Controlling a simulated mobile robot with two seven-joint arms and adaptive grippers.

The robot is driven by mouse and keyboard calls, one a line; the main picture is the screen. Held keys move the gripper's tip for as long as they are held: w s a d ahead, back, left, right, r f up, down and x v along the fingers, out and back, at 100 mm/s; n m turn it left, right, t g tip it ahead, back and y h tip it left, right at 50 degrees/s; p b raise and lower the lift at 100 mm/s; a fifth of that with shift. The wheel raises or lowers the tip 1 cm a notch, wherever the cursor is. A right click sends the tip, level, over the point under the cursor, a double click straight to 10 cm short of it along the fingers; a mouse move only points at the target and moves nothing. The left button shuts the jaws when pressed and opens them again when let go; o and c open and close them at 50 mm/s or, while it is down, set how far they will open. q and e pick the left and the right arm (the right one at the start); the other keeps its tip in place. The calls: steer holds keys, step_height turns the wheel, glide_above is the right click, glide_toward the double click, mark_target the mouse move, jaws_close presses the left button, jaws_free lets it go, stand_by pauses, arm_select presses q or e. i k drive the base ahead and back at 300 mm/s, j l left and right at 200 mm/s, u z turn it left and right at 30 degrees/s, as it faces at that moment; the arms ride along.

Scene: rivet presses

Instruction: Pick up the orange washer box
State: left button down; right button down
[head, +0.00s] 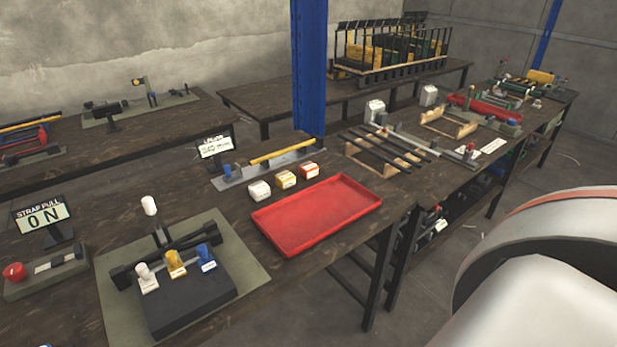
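Three small boxes stand in a row on the dark wooden table, behind the red tray. The rightmost is the orange washer box (309,170), orange-red with a pale label on its front. Left of it is a yellow-orange box (286,180), and then a white box (259,190). The orange box stands upright and nothing touches it. Neither of my grippers is in view; only a large white link of my arm fills the lower right.
The empty red tray (318,229) lies in front of the boxes. A black block with white, yellow and blue pegs (190,295) stands left on a green mat (243,247). A grey fixture with a yellow bar (288,152) lies behind the boxes. A blue post (309,70) rises behind.

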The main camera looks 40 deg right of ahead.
mark_target(307, 171)
steer(key=l+z, duration=0.1)
steer(key=z, duration=0.7)
steer(key=l+z, duration=0.15)
steer(key=z, duration=0.65)
steer(key=i+l, duration=0.05)
